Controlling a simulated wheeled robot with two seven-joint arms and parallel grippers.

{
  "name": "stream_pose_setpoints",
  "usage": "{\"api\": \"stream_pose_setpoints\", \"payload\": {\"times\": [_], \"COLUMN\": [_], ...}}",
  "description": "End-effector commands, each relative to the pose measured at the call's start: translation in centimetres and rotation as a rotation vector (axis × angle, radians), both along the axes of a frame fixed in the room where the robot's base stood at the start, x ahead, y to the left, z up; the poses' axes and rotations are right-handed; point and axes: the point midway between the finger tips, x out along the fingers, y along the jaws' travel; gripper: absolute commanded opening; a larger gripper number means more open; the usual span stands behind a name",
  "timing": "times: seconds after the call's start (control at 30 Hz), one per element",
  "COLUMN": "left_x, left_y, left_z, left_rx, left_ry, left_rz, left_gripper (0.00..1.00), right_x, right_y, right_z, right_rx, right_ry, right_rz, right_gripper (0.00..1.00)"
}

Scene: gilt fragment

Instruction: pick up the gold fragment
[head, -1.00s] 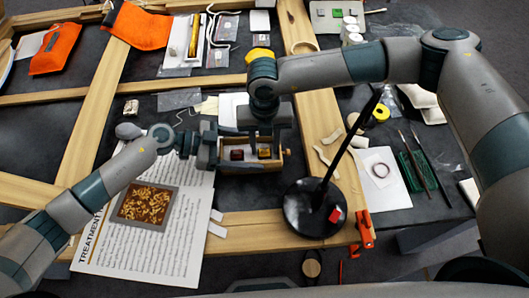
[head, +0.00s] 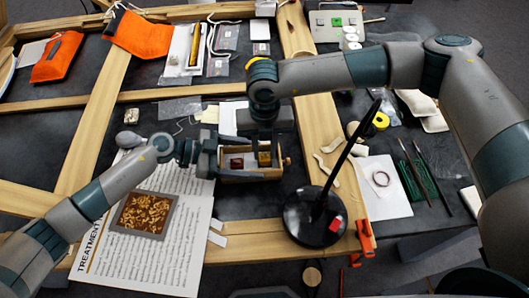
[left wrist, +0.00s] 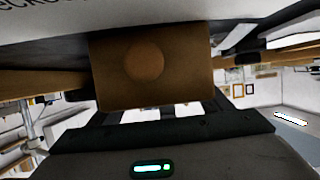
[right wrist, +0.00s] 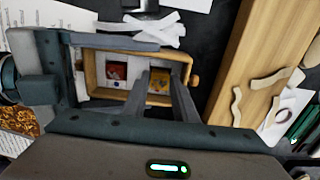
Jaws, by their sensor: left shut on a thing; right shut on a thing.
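The gold fragment (head: 264,159) sits in the right compartment of a small open wooden box (head: 248,177); it also shows in the right wrist view (right wrist: 159,86). A dark red piece (right wrist: 117,71) lies in the compartment beside it. My right gripper (head: 265,150) points down into the box and is shut on the gold fragment, whose far side is partly hidden by a finger. My left gripper (head: 214,157) comes from the left and is shut on the box, a finger along each long side. The left wrist view shows the box's brown end with a round knob (left wrist: 144,62).
A black lamp base (head: 314,218) with a slanted stem stands close to the right of the box. Wooden frame bars (head: 318,120) cross the table. A printed sheet (head: 185,240) with a gold-flecked picture (head: 145,212) lies at front left. Dark table shows in front of the box.

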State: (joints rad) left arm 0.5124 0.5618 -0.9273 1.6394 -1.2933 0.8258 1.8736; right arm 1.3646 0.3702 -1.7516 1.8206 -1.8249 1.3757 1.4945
Motion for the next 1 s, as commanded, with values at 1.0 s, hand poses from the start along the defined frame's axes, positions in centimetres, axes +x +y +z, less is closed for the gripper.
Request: {"api": "stream_pose_setpoints", "payload": {"times": [1.0], "left_x": [0.0], "left_y": [0.0], "left_z": [0.1], "left_rx": [-0.001], "left_ry": [0.000], "left_rz": [0.000], "left_gripper": [0.46], "right_x": [0.0], "right_y": [0.0], "right_z": [8.3], "right_rx": [0.000], "right_ry": [0.000], "right_rz": [0.001], "right_gripper": [0.04]}}
